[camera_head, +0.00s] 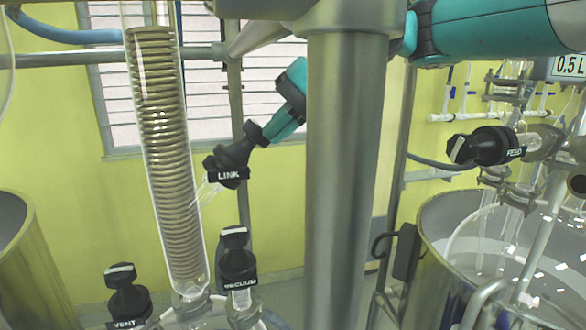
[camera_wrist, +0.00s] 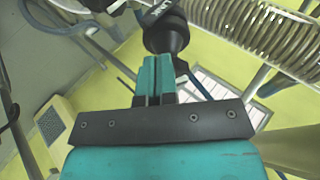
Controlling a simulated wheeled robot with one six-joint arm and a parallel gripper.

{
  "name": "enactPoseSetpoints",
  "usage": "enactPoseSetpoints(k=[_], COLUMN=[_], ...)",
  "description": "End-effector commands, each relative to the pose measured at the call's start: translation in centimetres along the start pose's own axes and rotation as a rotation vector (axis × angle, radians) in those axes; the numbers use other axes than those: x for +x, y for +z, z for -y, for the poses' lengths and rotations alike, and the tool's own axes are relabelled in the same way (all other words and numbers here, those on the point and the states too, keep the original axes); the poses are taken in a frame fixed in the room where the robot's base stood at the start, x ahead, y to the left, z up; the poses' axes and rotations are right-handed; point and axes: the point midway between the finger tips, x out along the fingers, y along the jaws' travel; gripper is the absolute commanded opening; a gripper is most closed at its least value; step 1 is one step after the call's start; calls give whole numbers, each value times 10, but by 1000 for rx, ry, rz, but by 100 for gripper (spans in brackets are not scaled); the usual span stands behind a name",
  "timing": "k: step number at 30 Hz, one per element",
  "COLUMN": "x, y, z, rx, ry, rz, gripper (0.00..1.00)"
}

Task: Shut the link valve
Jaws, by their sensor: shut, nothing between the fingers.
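The link valve (camera_head: 232,160) is black with a white LINK label and sits on a glass side arm right of the coil column. Its narrow handle end points up and right toward my gripper (camera_head: 270,132). The teal fingers come down from the upper right, partly behind a thick steel post, and their tips are at the handle end. In the wrist view my gripper (camera_wrist: 155,62) is shut and empty, with the black valve (camera_wrist: 166,36) just beyond the tips. I cannot tell whether they touch or how far the valve is turned.
A glass column with a metal coil (camera_head: 160,140) stands close left of the link valve. The vacuum valve (camera_head: 237,262) and vent valve (camera_head: 125,295) are below. A thick steel post (camera_head: 343,180) stands in front of my arm. The feed valve (camera_head: 485,147) is at the right.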

Motion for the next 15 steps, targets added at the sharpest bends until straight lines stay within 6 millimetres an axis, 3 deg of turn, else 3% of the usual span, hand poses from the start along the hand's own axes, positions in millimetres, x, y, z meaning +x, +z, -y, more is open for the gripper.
enactPoseSetpoints(k=[15], x=[6], y=[4], z=[5], rx=[-2], ry=[-3], rz=[18], gripper=[0])
